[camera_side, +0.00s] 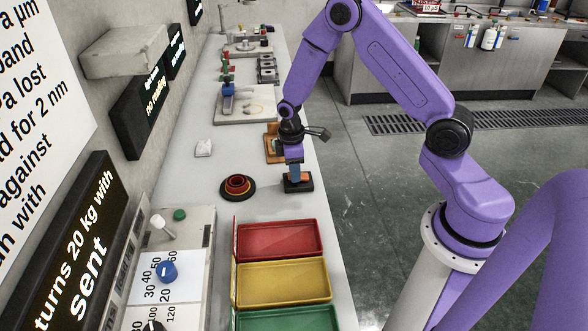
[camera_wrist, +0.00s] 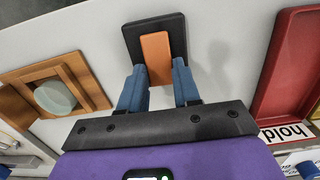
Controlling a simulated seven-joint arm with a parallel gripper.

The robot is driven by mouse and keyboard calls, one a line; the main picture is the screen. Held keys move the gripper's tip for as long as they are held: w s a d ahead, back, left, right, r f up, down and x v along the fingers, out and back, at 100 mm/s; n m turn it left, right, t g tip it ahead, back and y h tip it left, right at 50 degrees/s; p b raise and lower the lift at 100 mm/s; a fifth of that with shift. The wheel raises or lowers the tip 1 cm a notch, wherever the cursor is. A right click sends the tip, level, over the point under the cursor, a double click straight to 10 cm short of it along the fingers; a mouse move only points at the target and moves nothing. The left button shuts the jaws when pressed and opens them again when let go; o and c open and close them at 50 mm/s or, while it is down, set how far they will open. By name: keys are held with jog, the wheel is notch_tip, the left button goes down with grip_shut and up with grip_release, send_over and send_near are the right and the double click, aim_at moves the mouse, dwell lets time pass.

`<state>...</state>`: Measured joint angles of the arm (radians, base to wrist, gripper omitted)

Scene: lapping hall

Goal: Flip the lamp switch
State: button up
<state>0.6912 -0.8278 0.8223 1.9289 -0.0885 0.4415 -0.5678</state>
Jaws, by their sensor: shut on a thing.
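A toggle with a white lever (camera_side: 163,226) stands tilted on the control panel (camera_side: 196,243) at the left of the bench; no label on it can be read, so I cannot tell whether it is the lamp switch. My gripper (camera_side: 296,179) is well to the right of it, pointing down. In the wrist view my gripper (camera_wrist: 160,85) has its blue fingers on either side of an orange block (camera_wrist: 156,52) on a black base (camera_wrist: 131,38), shut on the block. The black base (camera_side: 303,186) is low at the bench top; the fingers hide the orange block in the side view.
Red (camera_side: 321,240), yellow (camera_side: 327,281) and green (camera_side: 331,318) trays line the bench's right edge. A black dish with red rings (camera_side: 238,185) lies between gripper and panel. A wooden frame (camera_wrist: 97,83) holding a pale disc is close beside my gripper. The panel also has a blue knob (camera_side: 166,271).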

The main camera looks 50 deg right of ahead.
jog(key=o, duration=1.1)
jog(key=shift+c, duration=0.2)
notch_tip(320, 180, up, 17)
jog(key=shift+w+a+r, duration=0.2)
jog(key=shift+w+a, duration=0.15)
jog(key=shift+a, duration=0.05)
jog(key=s+a+r+n, duration=0.15)
jog(key=s+a, duration=0.35)
jog(key=s, duration=0.5)
jog(key=s+a+r+n, duration=0.15)
jog(key=s+a, duration=0.35)
jog(key=s, duration=0.5)
jog(key=s+d+y, duration=0.1)
jog(key=s, duration=0.8)
jog(key=shift+s+r+n+t, duration=0.15)
jog(key=shift+r+n+t, duration=0.15)
jog(key=shift+t, duration=0.1)
